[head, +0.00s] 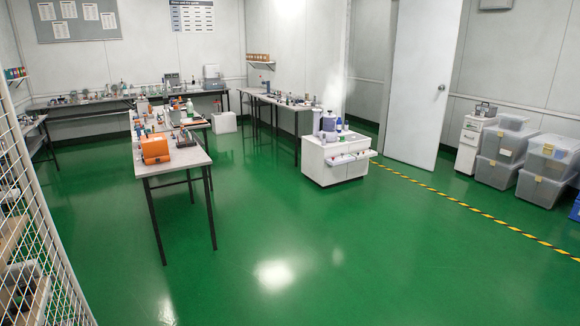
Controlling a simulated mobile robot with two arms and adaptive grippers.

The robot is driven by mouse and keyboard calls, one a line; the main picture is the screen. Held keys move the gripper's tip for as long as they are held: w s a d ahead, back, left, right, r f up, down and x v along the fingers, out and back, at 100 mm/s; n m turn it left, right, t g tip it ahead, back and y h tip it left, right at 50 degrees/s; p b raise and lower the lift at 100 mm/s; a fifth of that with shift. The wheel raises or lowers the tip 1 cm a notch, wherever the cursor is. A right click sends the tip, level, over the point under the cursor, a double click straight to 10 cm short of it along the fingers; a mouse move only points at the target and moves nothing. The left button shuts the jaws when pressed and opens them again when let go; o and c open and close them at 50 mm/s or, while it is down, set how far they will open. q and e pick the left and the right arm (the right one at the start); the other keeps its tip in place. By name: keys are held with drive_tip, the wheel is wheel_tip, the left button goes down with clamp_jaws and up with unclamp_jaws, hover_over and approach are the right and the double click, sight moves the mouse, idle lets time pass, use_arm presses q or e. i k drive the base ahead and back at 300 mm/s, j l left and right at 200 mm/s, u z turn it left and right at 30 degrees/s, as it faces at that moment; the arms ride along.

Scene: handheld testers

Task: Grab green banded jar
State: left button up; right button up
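I cannot make out a green banded jar in the head view; the items on the tables are too small to tell apart. Small bottles and instruments stand on the near table (178,158), on the back bench (75,101) and on the table at the back middle (262,94). A white cabinet (325,163) holds a purple-grey container (328,122) and several small bottles. Neither of my grippers is in view.
An orange device (155,148) sits on the near table. A wire mesh panel (36,215) stands at the left. Clear bins (548,157) are stacked at the right by a white drawer unit (470,143). The green floor (330,255) in front is clear.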

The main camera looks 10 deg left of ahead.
sight(190, 111)
drive_tip(key=i+j+u, duration=0.1)
drive_tip(key=i+u, duration=0.2)
drive_tip(key=i, duration=0.35)
drive_tip(key=i+l+u, duration=0.1)
drive_tip(key=i+u, duration=0.2)
drive_tip(key=i, duration=0.35)
drive_tip(key=i+l+u, duration=0.3)
drive_tip(key=i, duration=0.35)
drive_tip(key=i+z, duration=0.3)
drive_tip(key=i, duration=0.35)
drive_tip(key=i+z, duration=0.35)
drive_tip(key=i, duration=0.3)
drive_tip(key=i+j+z, duration=0.3)
drive_tip(key=i, duration=0.3)
drive_tip(key=i+u, duration=0.1)
drive_tip(key=i, duration=0.4)
drive_tip(key=i+l+u, duration=0.1)
drive_tip(key=i, duration=0.35)
drive_tip(key=i+l+u, duration=0.1)
drive_tip(key=i, duration=0.35)
drive_tip(key=i+l+u, duration=0.1)
drive_tip(key=i, duration=0.4)
drive_tip(key=i+l+u, duration=0.1)
drive_tip(key=i+l, duration=0.2)
drive_tip(key=i, duration=0.15)
